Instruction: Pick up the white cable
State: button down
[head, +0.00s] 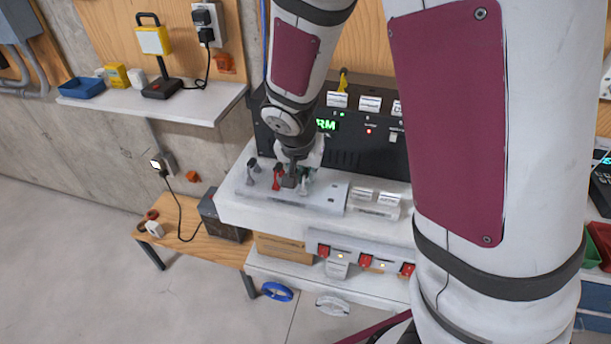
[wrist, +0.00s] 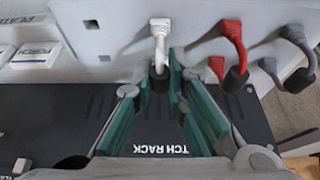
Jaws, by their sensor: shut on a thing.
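The white cable (wrist: 159,42) stands at a socket in the light panel, near the top middle of the wrist view. It ends in a dark part between the teal pads of my gripper (wrist: 159,66). My gripper is shut on the cable, one finger on each side. The cable's top still meets the panel in that view. In the head view my gripper (head: 291,178) is down at the white ledge, and the wrist mostly hides what it holds.
A red cable (wrist: 232,36) and a grey cable (wrist: 296,42) are plugged in close beside it. The black rack (head: 350,155) rises right behind. White switches (head: 375,198) sit on the ledge to the right. A wooden bench (head: 190,230) stands lower left.

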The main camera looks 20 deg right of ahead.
aim_at(306, 170)
notch_tip(306, 170, up, 10)
jog(key=shift+f, duration=0.2)
jog(key=shift+r, duration=0.2)
dwell(0.5)
